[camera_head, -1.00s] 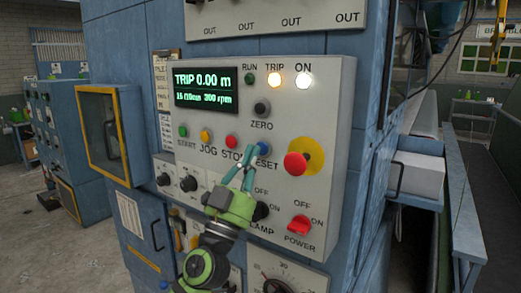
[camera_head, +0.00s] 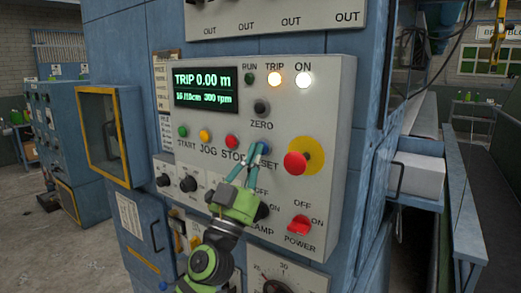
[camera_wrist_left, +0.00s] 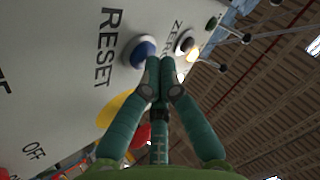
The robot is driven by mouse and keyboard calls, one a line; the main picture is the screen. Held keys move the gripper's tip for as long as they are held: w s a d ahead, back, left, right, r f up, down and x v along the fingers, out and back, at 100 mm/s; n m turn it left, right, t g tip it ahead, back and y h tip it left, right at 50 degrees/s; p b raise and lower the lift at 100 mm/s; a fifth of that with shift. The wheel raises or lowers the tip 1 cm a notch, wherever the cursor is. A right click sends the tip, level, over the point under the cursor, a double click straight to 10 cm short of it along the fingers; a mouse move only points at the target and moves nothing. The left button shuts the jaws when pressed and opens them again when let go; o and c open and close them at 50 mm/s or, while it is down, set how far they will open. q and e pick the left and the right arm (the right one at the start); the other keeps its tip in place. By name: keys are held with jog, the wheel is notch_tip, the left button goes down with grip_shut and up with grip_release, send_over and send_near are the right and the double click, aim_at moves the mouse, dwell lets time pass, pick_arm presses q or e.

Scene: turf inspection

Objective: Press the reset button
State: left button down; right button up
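The blue reset button (camera_head: 264,147) sits on the grey control panel (camera_head: 335,100), right of the red stop button (camera_head: 231,141), partly behind my fingers. It shows clearly in the left wrist view (camera_wrist_left: 141,50) beside the word RESET. My left gripper (camera_head: 254,150) is empty, its two teal fingertips together. In the left wrist view the fingertips (camera_wrist_left: 160,72) lie just beside and below the blue button; I cannot tell whether they touch it. My right gripper is not in view.
A red mushroom button (camera_head: 295,163) on a yellow disc (camera_head: 314,151) stands out right of the reset button. A black zero button (camera_head: 262,107) is above, and a red power switch (camera_head: 299,224) is below. A yellow-framed box (camera_head: 103,136) projects at the left.

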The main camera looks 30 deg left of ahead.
pick_arm(q)
jog(key=shift+w, duration=0.25)
jog(key=shift+s, duration=0.1)
dwell(0.5)
jog(key=shift+s, duration=0.8)
jog(key=s, duration=0.3)
jog(key=s+p, duration=0.1)
jog(key=s, duration=0.1)
jog(key=shift+a, duration=0.25)
dwell(0.5)
